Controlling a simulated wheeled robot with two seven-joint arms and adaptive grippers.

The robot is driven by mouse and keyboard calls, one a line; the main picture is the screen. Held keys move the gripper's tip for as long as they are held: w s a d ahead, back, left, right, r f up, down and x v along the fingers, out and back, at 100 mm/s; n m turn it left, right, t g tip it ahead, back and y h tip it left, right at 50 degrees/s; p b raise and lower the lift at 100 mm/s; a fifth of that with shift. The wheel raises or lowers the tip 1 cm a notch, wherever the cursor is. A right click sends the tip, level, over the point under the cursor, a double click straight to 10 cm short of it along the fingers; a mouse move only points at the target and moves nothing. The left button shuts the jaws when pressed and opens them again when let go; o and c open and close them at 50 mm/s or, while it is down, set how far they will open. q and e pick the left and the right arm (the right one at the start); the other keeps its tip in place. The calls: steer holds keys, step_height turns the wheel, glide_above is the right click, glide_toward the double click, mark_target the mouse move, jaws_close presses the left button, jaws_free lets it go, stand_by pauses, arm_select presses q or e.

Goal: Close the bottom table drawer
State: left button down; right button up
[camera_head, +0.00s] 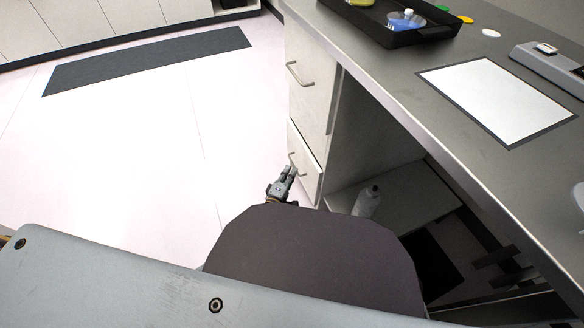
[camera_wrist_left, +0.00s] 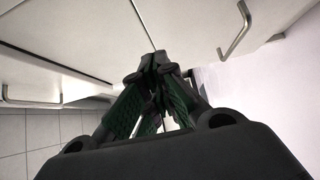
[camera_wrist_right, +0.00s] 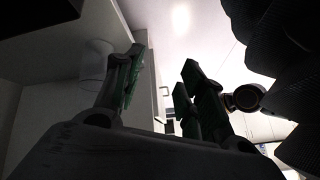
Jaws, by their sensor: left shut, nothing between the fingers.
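The bottom table drawer (camera_head: 307,172) is the lower pale front at the left end of the table, with a metal bar handle (camera_head: 292,160). Its front seems to stand slightly out from the cabinet; how far I cannot tell. My left gripper (camera_head: 290,171) is shut and empty, right by this front. In the left wrist view its fingertips (camera_wrist_left: 155,64) are close to pale fronts at a seam; contact is unclear. One handle (camera_wrist_left: 237,32) shows at upper right there, another at left. My right gripper (camera_wrist_right: 163,62) is open and empty beneath the table, outside the head view.
The upper drawer (camera_head: 312,75) looks closed. A white bottle (camera_head: 367,201) stands on a low shelf (camera_head: 410,198) under the table. The tabletop holds a black tray (camera_head: 400,38) and a white sheet (camera_head: 497,97).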

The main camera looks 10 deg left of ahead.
arm_select(q)
steer(key=s+a+p, duration=0.1)
steer(key=s+p, duration=0.1)
steer(key=s, duration=0.4)
arm_select(e)
steer(key=shift+g+h, duration=0.3)
steer(key=shift+g, duration=0.1)
steer(key=shift+d+r, duration=0.15)
steer(key=shift+r, duration=1)
steer(key=shift+d+r, duration=0.15)
steer(key=shift+r, duration=0.95)
arm_select(q)
steer(key=shift+s+a, duration=0.1)
steer(key=shift+s, duration=0.05)
arm_select(e)
steer(key=shift+s+f+n, duration=0.1)
steer(key=shift+n, duration=0.2)
